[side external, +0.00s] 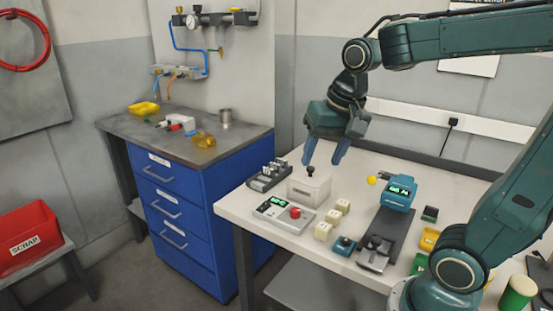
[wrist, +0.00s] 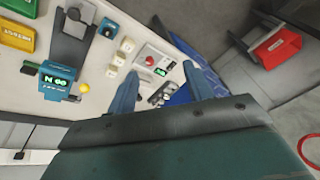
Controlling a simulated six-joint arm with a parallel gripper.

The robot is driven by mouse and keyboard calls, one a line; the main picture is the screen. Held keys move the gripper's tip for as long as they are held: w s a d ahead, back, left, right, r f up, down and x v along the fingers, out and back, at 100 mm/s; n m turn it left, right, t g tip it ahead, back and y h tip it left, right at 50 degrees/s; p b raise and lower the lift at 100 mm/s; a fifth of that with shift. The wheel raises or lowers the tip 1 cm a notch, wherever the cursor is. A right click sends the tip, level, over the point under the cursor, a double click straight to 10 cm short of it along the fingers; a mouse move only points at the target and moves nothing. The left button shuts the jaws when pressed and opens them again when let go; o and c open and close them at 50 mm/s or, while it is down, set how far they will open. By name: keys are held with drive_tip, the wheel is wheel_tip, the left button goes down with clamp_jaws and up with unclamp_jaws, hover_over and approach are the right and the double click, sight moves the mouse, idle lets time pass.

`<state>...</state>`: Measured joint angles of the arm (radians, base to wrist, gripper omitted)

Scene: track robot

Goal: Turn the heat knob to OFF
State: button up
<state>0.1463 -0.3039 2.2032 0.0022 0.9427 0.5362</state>
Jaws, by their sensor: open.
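No label reading heat or OFF is legible, so I cannot tell for certain which control is the heat knob. A grey control box (side external: 283,212) with a green display carries a red knob (side external: 295,212); this red knob also shows in the wrist view (wrist: 150,61). A small teal box (side external: 344,245) with a round top stands to its right. A white box (side external: 309,189) with a black knob (side external: 310,170) stands behind the control box. My gripper (side external: 324,153) is open and empty, above the white box and apart from it. Its spread blue fingers show in the wrist view (wrist: 163,72).
A teal device (side external: 398,192) with a green display and a yellow ball (side external: 371,180) stand to the right. Several cream blocks (side external: 332,216) line the bench middle. A black fixture (side external: 375,252) is near the front.

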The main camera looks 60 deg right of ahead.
drive_tip(key=w+d+f+m+g, duration=0.2)
drive_tip(key=w+d+f+m, duration=0.4)
drive_tip(key=w, duration=0.3)
drive_tip(key=m+g, duration=0.2)
drive_tip(key=m, duration=0.6)
hover_over(295, 209)
wheel_tip(295, 209, down, 7)
drive_tip(key=shift+w+f+y, duration=0.2)
drive_tip(key=shift+w+y, duration=0.05)
drive_tip(key=shift+y, duration=0.15)
drive_tip(key=shift+f, duration=0.15)
drive_tip(key=f, duration=1.3)
drive_tip(key=shift+s+f, duration=0.25)
drive_tip(key=shift+s, duration=0.05)
drive_tip(key=c, duration=1)
